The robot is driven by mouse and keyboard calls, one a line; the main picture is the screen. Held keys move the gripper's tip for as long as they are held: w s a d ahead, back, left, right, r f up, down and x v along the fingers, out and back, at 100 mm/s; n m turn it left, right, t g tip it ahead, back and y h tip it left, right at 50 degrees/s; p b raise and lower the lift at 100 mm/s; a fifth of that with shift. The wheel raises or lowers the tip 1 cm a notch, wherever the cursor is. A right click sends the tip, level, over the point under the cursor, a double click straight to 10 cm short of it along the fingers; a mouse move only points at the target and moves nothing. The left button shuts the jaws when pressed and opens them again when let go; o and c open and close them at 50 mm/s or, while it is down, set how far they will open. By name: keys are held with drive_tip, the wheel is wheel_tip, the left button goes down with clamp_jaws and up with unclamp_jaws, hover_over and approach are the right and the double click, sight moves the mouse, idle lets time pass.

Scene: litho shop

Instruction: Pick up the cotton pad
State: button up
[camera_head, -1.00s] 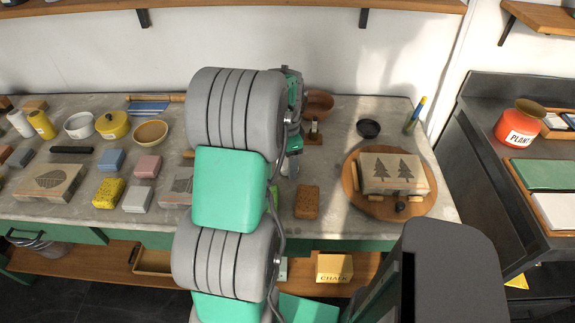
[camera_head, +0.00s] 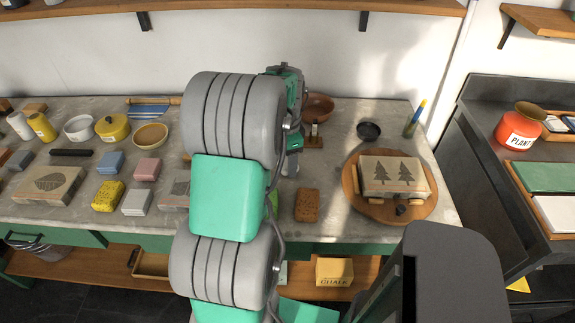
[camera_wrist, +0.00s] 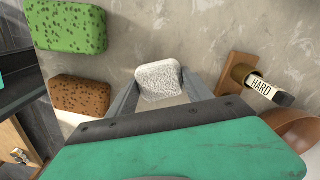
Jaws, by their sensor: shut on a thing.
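The cotton pad (camera_wrist: 160,80) is a white, rough-textured, rounded block in the wrist view. It sits between the two grey fingers of my gripper (camera_wrist: 158,86), which are shut on it from both sides. Whether the pad touches the worktop or hangs just above it, I cannot tell. In the head view my own arm hides the pad and most of the gripper.
A green sponge (camera_wrist: 66,27) and a brown sponge (camera_wrist: 79,96) lie to the left in the wrist view. A wooden stand (camera_wrist: 232,75) holding a piece labelled HARD and a terracotta bowl (camera_wrist: 297,130) are at right. Bare worktop (camera_head: 338,150) shows right of my arm.

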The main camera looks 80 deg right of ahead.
drive_tip(key=s+a+r+b, duration=0.2)
drive_tip(key=s+a+r, duration=0.1)
drive_tip(key=a+r, duration=0.8)
drive_tip(key=a, duration=0.2)
drive_tip(key=shift+a+r, duration=0.2)
drive_tip(key=shift+a, duration=0.2)
